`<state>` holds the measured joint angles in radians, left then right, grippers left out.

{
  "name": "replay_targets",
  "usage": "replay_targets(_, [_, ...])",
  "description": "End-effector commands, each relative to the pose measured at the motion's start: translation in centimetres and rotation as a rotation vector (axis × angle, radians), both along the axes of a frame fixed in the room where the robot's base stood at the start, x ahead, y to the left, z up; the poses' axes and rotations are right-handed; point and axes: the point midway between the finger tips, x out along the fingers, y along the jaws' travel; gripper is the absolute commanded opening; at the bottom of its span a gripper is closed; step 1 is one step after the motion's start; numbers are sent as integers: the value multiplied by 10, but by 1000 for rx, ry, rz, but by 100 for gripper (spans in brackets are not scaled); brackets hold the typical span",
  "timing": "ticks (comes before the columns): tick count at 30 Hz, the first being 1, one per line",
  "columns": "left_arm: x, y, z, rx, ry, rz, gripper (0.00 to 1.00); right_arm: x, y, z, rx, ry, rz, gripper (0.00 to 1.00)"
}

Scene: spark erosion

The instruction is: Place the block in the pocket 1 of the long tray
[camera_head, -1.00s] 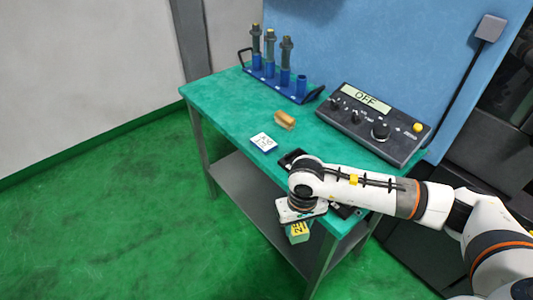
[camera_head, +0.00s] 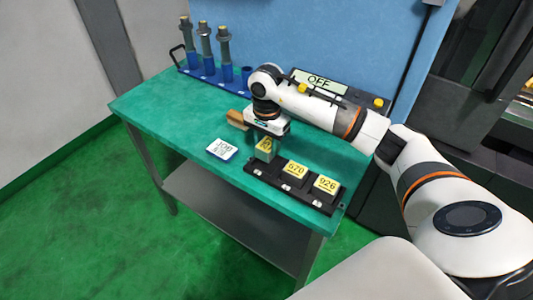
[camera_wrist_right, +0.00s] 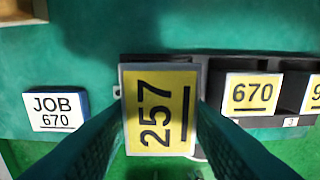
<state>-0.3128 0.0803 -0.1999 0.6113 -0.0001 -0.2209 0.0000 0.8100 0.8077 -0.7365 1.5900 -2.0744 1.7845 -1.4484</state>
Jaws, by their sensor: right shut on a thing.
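My right gripper (camera_head: 265,141) is shut on a block with a yellow face reading 257 (camera_head: 263,151). In the right wrist view the block (camera_wrist_right: 160,110) sits between the two fingers (camera_wrist_right: 160,130). It is over the left end of the long black tray (camera_head: 270,180), in front of pocket 1, which it largely hides. I cannot tell whether it touches the tray. Blocks 670 (camera_head: 295,170) and 926 (camera_head: 327,184) stand in the other two pockets. My left gripper is not in view.
A JOB 670 card (camera_head: 222,149) lies left of the tray. A brown wooden-looking block (camera_head: 237,119) is behind the card. A blue rack (camera_head: 210,75) with upright tool holders stands at the back left. The control box (camera_head: 320,82) is behind my right arm.

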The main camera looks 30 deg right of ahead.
Motion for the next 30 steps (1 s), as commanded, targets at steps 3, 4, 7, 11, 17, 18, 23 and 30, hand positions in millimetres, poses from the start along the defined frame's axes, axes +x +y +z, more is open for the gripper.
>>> replay_targets(3, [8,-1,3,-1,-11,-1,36,0,0,-7,1,0,1,9])
replay_targets(4, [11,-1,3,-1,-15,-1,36,0,0,-10,2,1,1,9])
replay_targets(7, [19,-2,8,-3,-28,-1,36,-1,1,-23,1,3,1,9])
replay_targets(11, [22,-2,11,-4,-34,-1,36,0,1,-39,2,1,2,9])
replay_targets(17, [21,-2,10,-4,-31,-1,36,0,0,-42,0,-3,3,9])
replay_targets(18, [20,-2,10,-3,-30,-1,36,0,0,-42,0,-3,3,9])
replay_targets(23, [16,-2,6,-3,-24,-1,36,0,0,-46,0,-2,4,44])
replay_targets(30, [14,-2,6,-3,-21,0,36,0,0,-45,0,-1,3,62])
